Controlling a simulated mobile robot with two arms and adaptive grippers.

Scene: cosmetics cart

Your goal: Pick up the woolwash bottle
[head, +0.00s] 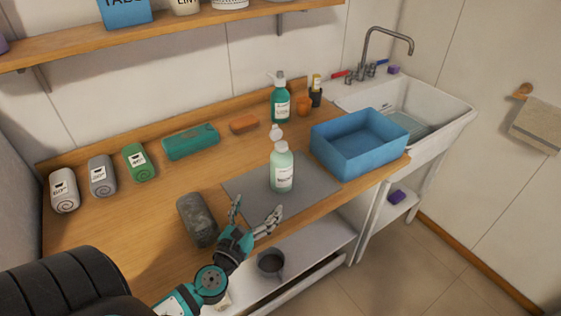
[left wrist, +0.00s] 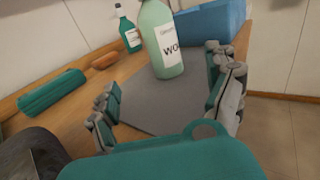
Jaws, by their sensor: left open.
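The woolwash bottle (head: 282,170) is pale green with a white label and a pale cap. It stands upright on a grey mat (head: 240,185) on the wooden counter. In the left wrist view the bottle (left wrist: 163,40) is ahead, its top cut off by the frame and its label partly readable. My left gripper (head: 256,211) is open and empty at the front edge of the mat, short of the bottle and not touching it. In the left wrist view the fingers (left wrist: 165,95) are spread apart, with the bottle beyond them. My right gripper is not in view.
A blue bin (head: 345,165) stands right of the bottle. A dark teal pump bottle (head: 280,105) and an orange bar (head: 243,124) are behind. A dark grey roll (head: 196,219) lies left of my gripper. A grey mug (head: 271,263) sits on the lower shelf.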

